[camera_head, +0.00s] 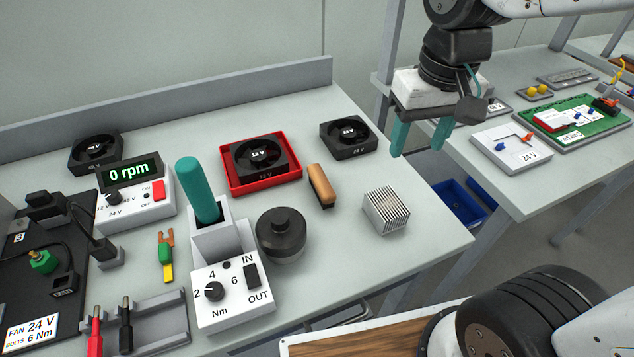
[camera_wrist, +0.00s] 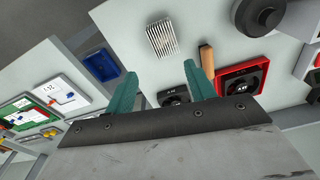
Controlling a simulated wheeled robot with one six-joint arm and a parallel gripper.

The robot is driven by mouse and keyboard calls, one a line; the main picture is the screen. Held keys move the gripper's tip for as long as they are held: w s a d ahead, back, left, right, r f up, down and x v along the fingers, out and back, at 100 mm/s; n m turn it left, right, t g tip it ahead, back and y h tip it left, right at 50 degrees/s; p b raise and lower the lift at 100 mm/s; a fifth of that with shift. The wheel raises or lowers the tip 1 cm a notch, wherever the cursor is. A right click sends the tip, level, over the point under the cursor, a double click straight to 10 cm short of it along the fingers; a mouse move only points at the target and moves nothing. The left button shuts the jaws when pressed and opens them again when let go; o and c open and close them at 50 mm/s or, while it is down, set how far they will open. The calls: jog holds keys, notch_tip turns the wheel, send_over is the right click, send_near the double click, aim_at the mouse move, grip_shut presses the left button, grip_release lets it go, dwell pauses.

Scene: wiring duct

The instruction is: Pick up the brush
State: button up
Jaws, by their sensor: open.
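The brush (camera_head: 322,184) has a brown wooden back and a dark strip along its side. It lies on the grey bench between the red tray and the finned metal block. The fingers also show in the wrist view (camera_wrist: 160,76).
The finned block (camera_head: 387,211) stands right of the brush, and a dark round knob-like part (camera_head: 282,236) stands left. A red tray (camera_head: 232,186) holds a 12 V fan, with another fan (camera_head: 348,138) behind. A gap with a blue bin (camera_head: 459,203) separates a second bench.

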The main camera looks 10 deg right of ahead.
jog(key=w+a+f, duration=0.5)
jog(key=w+a, duration=0.2)
jog(key=w, duration=0.1)
jog(key=n, duration=0.1)
send_over(321, 179)
jog(key=shift+g, duration=0.4)
jog(key=f, duration=0.6)
jog(key=shift+w+d, duration=0.2)
jog(key=shift+w, duration=0.1)
jog(key=f, duration=0.8)
jog(key=shift+s+a+f, duration=0.15)
jog(key=shift+s+a, duration=0.05)
jog(key=shift+s, duration=0.05)
jog(key=shift+c, duration=0.3)
jog(key=c, duration=1)
